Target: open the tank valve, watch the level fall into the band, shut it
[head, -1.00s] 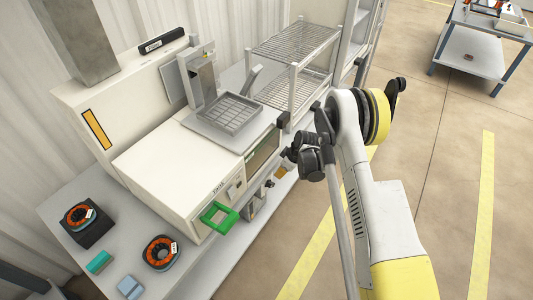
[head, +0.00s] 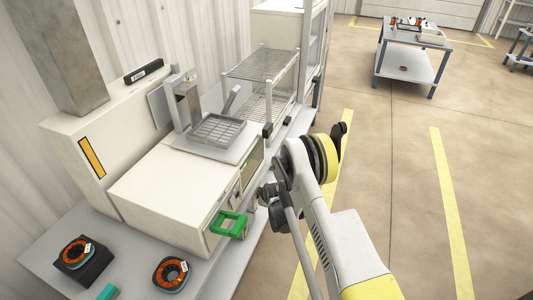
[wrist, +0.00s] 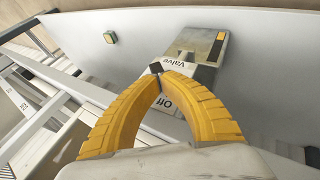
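In the wrist view, the two yellow fingers of my gripper (wrist: 159,80) curve together and their tips meet. A small dark piece (wrist: 156,68) shows right at the tips; I cannot tell whether it is pinched or just behind them. A white label reading "Valve" (wrist: 177,62) lies just beyond the tips, beside a grey panel (wrist: 207,43) with a yellow patch. Another label with partly covered lettering shows between the fingers. The fluid level is not readable. In the head view, my gripper is hidden beyond my arm, at the bench's front side.
A white machine (head: 160,200) with a green handle (head: 230,224) stands on the grey bench. Orange-wound coils (head: 171,272) lie at the near end. A wire rack (head: 265,66) stands behind. Open floor with yellow lines lies to the right; a blue-legged table (head: 405,70) stands far back.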

